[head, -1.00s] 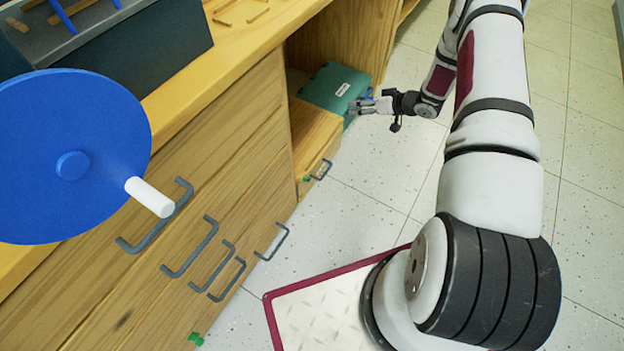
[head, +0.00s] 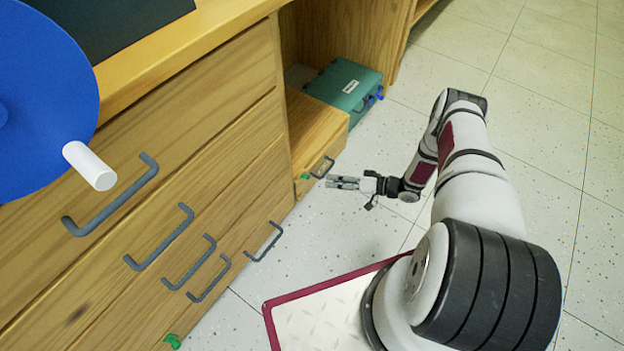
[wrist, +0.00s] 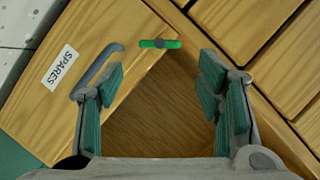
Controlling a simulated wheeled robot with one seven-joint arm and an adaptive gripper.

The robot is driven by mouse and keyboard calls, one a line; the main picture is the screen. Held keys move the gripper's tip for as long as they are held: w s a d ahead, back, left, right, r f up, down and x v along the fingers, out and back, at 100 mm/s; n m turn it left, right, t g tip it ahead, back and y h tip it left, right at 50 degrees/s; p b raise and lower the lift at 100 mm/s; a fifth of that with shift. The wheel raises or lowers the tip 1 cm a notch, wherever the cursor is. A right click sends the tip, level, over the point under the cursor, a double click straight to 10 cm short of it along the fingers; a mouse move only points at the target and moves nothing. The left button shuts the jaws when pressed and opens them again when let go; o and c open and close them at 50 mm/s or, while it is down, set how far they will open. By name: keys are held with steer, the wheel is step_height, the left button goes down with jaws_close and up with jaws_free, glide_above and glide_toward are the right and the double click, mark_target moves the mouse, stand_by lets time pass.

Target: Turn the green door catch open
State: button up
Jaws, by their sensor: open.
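The green door catch (wrist: 160,44) shows in the wrist view as a short bar with a dark pivot, lying crosswise at the edge of a wooden front labelled SPARES (wrist: 62,68). In the head view the catch (head: 305,177) is a small green spot low on the wooden cabinet, beside a grey handle (head: 322,168). My gripper (wrist: 161,64) is open and empty, with the catch beyond and between its fingertips. In the head view my gripper (head: 343,183) is just right of the cabinet front. I cannot tell the exact gap to the catch.
A grey handle (wrist: 98,68) is close to the left finger. Drawers with grey handles (head: 160,238) and another green piece (head: 172,341) are at left. Tiled floor (head: 500,120) is open at right.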

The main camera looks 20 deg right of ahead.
mark_target(308, 177)
steer(key=b+x, duration=0.2)
steer(key=x, duration=0.7)
steer(key=c, duration=0.9)
